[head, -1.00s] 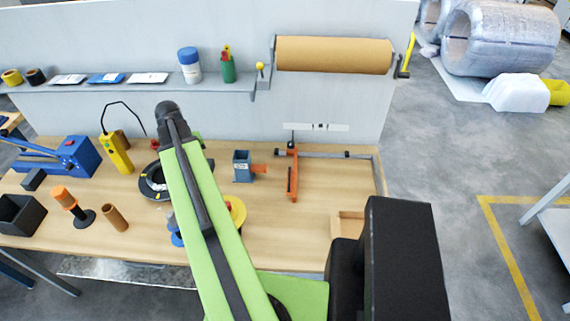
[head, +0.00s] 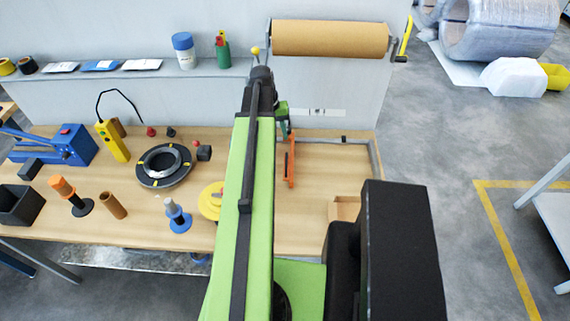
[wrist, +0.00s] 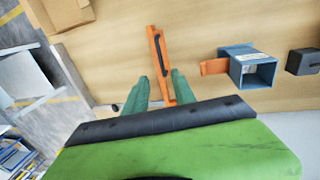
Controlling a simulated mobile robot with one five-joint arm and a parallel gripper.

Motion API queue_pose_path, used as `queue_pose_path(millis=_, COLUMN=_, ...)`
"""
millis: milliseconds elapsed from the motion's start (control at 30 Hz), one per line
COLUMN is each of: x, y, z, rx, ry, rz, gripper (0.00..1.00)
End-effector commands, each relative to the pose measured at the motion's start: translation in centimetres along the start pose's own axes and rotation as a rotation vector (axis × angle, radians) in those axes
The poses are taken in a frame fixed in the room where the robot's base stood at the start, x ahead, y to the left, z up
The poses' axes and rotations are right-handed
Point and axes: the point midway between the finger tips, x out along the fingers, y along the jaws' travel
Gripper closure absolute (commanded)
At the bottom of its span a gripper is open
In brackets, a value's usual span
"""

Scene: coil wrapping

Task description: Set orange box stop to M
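The orange box stop (head: 291,162) is a narrow upright-looking orange bar at the right part of the bench, against the grey rail (head: 325,139). In the wrist view the orange stop (wrist: 158,55), with a dark slot or handle along it, runs between my two green fingers. My gripper (wrist: 160,82) is open, with one finger on each side of the stop and gaps showing. In the head view my gripper (head: 284,124) is partly hidden behind my arm, at the far end of the stop. White label strips (head: 318,112) are on the back panel; no letter is readable.
A blue-grey square tube (wrist: 252,66) with an orange piece stands beside the stop. A black ring (head: 164,166) and a yellow disc (head: 210,200) lie to the left. A brown paper roll (head: 330,39) hangs above.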

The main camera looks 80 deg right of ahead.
Motion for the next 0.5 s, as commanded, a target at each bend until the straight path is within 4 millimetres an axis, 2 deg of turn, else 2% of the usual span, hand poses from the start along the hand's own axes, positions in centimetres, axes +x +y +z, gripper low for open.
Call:
queue_pose_path(millis=33, x=2.3, y=-0.2, z=0.0, rx=0.001, ry=0.000, rz=0.000, gripper=0.68)
queue_pose_path(millis=500, x=11.9, y=-0.1, z=0.0, rx=0.001, ry=0.002, rz=-0.001, gripper=0.68)
